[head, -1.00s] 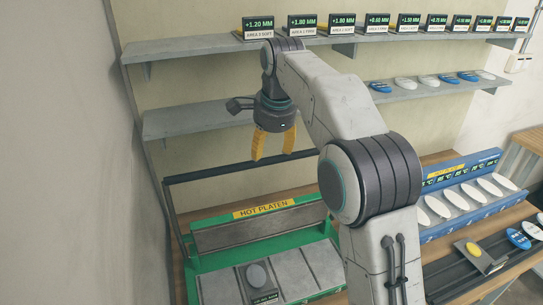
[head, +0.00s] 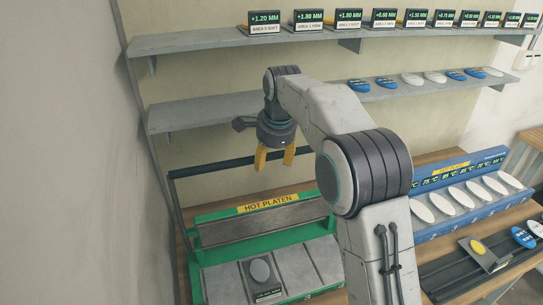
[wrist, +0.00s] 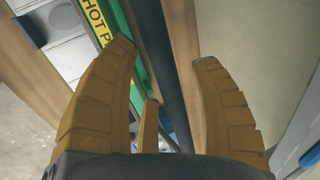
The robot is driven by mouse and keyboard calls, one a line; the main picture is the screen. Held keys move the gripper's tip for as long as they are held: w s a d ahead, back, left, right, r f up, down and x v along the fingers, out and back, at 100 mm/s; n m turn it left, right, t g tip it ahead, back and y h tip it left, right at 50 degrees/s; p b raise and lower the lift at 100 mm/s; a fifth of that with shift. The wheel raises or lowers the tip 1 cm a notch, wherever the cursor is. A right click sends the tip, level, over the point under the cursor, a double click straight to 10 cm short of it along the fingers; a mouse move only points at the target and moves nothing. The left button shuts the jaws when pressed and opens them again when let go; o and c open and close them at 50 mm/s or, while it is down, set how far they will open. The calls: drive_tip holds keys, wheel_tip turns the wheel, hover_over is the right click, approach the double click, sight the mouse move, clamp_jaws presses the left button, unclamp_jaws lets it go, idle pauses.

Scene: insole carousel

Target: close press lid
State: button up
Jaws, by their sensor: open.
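The press is a green frame with a raised lid marked HOT PLATEN (head: 270,203). Its grey bed (head: 215,285) lies open in front, with an oval grey piece (head: 260,271) on a dark plate. A dark bar (head: 225,165) runs across behind and above the lid. My gripper (head: 273,160) points down with its yellow fingers open and empty, near this bar in the head view. In the wrist view the fingers (wrist: 165,55) are apart, with the bar (wrist: 172,75) showing between them. I cannot tell whether they touch it.
A blue rack (head: 462,195) with several white insoles stands at the right, beside a dark rail holding a yellow-topped block (head: 478,248). Two grey shelves (head: 210,110) with labelled displays and insoles line the wall behind my arm. A bare wall stands close on the left.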

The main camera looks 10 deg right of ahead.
clamp_jaws()
idle(0.5)
